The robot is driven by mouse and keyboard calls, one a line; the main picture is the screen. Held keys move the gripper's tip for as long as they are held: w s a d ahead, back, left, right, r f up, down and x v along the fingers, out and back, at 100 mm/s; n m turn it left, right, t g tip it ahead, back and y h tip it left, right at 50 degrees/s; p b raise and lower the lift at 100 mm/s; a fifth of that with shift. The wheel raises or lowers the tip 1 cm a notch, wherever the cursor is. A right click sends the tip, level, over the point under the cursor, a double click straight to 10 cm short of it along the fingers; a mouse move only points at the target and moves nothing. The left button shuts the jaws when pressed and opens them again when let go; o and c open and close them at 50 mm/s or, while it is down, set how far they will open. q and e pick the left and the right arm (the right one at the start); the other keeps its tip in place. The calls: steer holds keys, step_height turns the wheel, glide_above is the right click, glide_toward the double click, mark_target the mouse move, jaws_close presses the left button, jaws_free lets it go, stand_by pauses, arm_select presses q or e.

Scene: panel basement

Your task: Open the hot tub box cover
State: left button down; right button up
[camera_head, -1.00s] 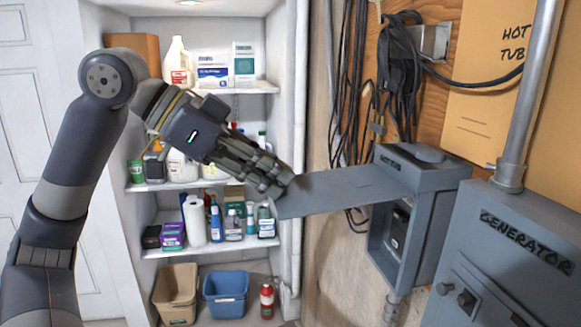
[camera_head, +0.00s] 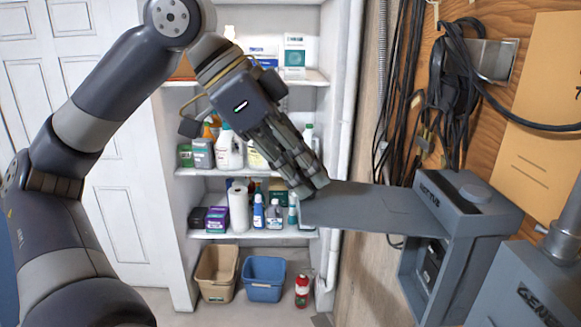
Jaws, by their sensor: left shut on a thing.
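The grey hot tub box (camera_head: 468,215) is on the wall at the right. Its cover (camera_head: 365,207) is swung up and stands out roughly level toward the left, so the front of the box is open and a dark switch (camera_head: 432,262) shows inside. My left gripper (camera_head: 312,188) comes in from the upper left and is shut on the far left edge of the cover. The fingers hide that corner. My right gripper is not in view.
A grey generator box (camera_head: 530,290) stands at the lower right, with a conduit above it. Black cables (camera_head: 455,90) hang on the wooden wall. White shelves (camera_head: 262,176) with bottles are behind my arm. Two bins (camera_head: 264,278) and a red container (camera_head: 302,291) are on the floor.

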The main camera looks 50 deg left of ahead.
mark_target(351, 201)
arm_select(q)
steer(key=shift+w+d+f, duration=0.1)
steer(key=shift+d, duration=0.05)
steer(key=c, duration=1.8)
jaws_free()
steer(key=shift+o, duration=1)
steer(key=shift+w+d, duration=0.8)
steer(key=shift+w, duration=0.25)
steer(key=shift+w+d, duration=0.2)
steer(key=shift+w, duration=0.15)
steer(key=shift+s, duration=0.1)
steer(key=shift+s+a+r, duration=1)
steer(key=shift+s+a, duration=0.1)
steer(key=shift+s, duration=0.1)
steer(key=w+d+r+v, duration=0.1)
steer(key=v, duration=0.7)
steer(key=shift+s+a+r, duration=0.15)
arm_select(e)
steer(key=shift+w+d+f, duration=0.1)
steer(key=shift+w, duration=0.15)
